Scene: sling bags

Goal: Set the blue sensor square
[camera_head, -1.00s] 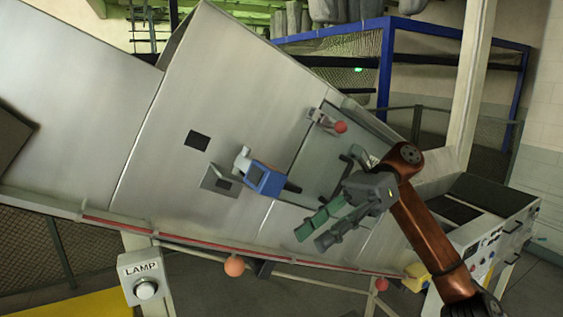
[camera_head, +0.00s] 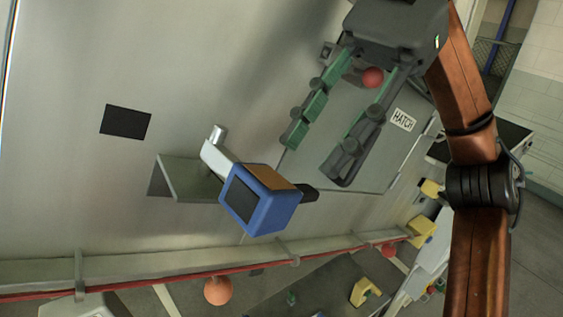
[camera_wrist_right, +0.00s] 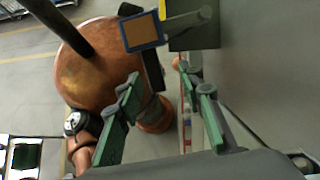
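The blue sensor (camera_head: 258,205) is a boxy blue housing with a dark square face, an orange-brown panel and a black stub at its right end. It sits by a grey bracket plate (camera_head: 188,180) with a light grey post (camera_head: 214,150) on the metal wall, and looks turned at an angle to the plate. It also shows at the top of the right wrist view (camera_wrist_right: 143,31). My right gripper (camera_head: 318,158) is open and empty, above and right of the sensor and apart from it; its green-padded fingers also show in the wrist view (camera_wrist_right: 160,80). My left gripper is out of view.
A dark square (camera_head: 126,121) is on the wall left of the bracket. A hatch with a HATCH label (camera_head: 403,120) and a red knob (camera_head: 372,77) lies behind my right gripper. A rail with a red line (camera_head: 180,277) and an orange ball (camera_head: 218,291) run below.

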